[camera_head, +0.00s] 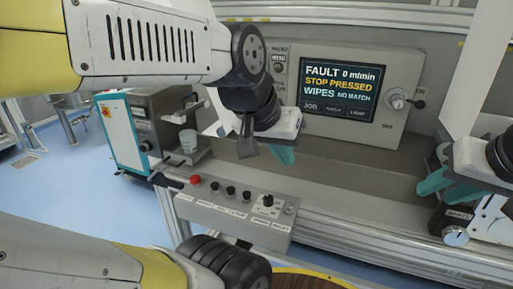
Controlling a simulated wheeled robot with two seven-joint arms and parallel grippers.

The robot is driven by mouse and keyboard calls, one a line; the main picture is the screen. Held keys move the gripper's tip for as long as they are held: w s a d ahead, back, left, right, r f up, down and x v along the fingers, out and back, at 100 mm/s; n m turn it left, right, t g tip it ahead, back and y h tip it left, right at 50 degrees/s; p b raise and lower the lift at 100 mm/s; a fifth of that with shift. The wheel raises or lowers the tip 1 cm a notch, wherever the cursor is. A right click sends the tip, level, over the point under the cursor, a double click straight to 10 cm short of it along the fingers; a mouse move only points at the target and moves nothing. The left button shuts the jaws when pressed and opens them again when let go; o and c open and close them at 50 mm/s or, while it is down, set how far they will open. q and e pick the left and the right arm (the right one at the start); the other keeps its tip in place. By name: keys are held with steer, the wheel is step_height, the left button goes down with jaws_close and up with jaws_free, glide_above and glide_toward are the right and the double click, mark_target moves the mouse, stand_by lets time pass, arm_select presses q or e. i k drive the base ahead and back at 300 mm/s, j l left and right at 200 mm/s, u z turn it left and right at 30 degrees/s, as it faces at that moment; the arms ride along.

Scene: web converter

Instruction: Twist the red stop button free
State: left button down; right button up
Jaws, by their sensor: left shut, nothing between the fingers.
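The red stop button (195,180) sits at the left end of a grey control box (235,209), in a row with several black knobs. My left gripper (284,155), with teal fingers, is above and to the right of the red button, clear of it. It is shut and empty, pointing down in front of the grey panel. My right gripper (432,184), also with teal fingers, is at the right edge of the view, far from the button. Whether its fingers are apart cannot be told. The display (340,89) reads "FAULT", "0 m/min" and "STOP PRESSED".
A metal rail (340,226) runs beside the control box. A panel knob (396,99) is right of the display. A grey machine with a white cup (188,140) stands at left. A round dial (455,236) is at lower right. Blue floor is open at far left.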

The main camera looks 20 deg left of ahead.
mark_target(195, 178)
steer(key=j+u, duration=0.15)
steer(key=u, duration=1.4)
steer(key=i, duration=0.25)
